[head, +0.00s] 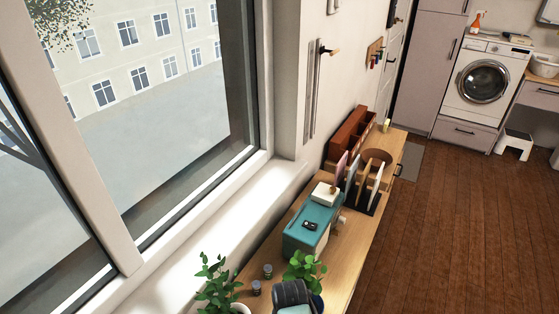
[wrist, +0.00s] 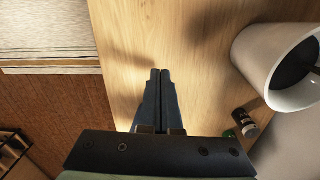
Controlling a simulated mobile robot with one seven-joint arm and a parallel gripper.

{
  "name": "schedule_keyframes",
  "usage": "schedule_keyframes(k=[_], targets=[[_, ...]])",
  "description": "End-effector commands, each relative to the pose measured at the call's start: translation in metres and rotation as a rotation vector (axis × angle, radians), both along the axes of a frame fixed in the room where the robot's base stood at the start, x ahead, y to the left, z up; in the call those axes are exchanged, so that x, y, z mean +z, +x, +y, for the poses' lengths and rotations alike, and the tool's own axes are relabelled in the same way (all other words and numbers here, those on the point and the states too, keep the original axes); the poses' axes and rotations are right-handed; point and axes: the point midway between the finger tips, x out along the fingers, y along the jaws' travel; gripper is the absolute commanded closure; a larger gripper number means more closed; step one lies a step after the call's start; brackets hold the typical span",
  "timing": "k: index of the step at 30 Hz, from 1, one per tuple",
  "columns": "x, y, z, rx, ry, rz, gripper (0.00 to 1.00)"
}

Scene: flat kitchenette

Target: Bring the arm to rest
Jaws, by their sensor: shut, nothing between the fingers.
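My gripper (wrist: 159,76) shows in the wrist view with its two dark fingers together and nothing between them. It is over the light wooden top (wrist: 185,30), apart from the white pot (wrist: 258,48) on the right. Shadows fall on the wood around the fingers. I cannot pick out the gripper fingers in the head view.
Small jars (wrist: 247,129) stand near the pot. In the head view, the long wooden top (head: 343,254) under the window holds leafy plants (head: 215,285), a teal box (head: 305,238), upright boards (head: 374,180) and a brown organiser (head: 350,136). The brown floor (head: 460,220) is open to the right.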

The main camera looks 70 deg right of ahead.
Motion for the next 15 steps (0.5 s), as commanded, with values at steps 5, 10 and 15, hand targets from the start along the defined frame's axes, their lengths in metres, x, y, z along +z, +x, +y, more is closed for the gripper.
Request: schedule_keyframes(k=[5,10,15], targets=[[0.04,0.001,-0.003,0.0,-0.008,-0.005,1.0],[0.072,0.001,-0.003,-0.001,-0.008,-0.005,1.0],[0.092,0.001,-0.002,0.0,-0.005,-0.003,1.0]])
